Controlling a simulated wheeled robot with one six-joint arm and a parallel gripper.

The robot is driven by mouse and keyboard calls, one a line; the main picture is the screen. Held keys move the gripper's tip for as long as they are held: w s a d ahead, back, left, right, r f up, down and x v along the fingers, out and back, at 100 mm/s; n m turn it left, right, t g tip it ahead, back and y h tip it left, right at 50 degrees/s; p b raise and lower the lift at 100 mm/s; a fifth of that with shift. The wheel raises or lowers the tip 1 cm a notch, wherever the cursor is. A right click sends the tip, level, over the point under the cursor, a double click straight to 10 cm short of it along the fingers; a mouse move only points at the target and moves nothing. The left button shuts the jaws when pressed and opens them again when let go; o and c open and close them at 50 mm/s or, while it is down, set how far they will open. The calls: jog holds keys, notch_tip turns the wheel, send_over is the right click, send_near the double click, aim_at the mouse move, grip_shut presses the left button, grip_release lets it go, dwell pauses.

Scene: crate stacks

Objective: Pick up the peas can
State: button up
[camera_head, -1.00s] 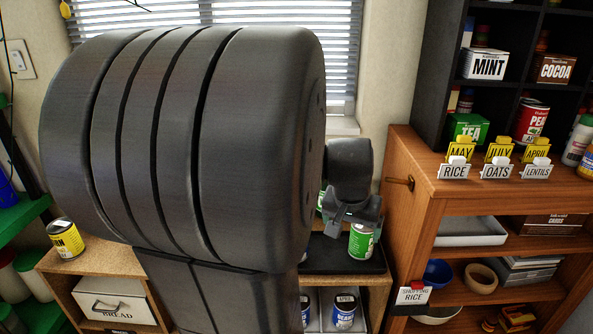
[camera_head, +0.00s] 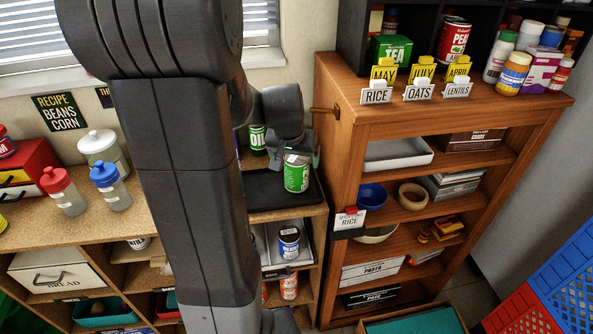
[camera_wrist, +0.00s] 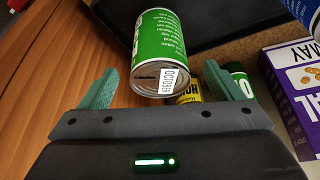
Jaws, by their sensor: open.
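A green can (camera_head: 297,174) with a white band stands on the black tray (camera_head: 270,191), right below my gripper (camera_head: 300,158). In the wrist view the same green can (camera_wrist: 163,48) shows a metal end with a label reading OCTOBER. My gripper is open, and its green fingertips (camera_wrist: 160,78) lie on either side of that near end. Gaps show at both sides, so the can does not look gripped. A red can (camera_head: 455,37) with the letters PEA stands on the wooden cabinet at upper right. The rest of its word is hidden, and the green can's name is unreadable.
Another green can (camera_head: 258,138) stands behind the tray. In the wrist view, a yellow can (camera_wrist: 188,92) and a purple box (camera_wrist: 294,95) lie close to the right finger. The wooden cabinet (camera_head: 335,130) rises just right of the tray. A blue-labelled can (camera_head: 289,241) sits below.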

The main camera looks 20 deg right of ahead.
jog(key=shift+p+x, duration=0.35)
jog(key=shift+x, duration=2.1)
jog(key=shift+w+d+r, duration=0.1)
jog(key=shift+d, duration=0.05)
jog(key=c, duration=1.5)
jog(key=shift+r, duration=0.1)
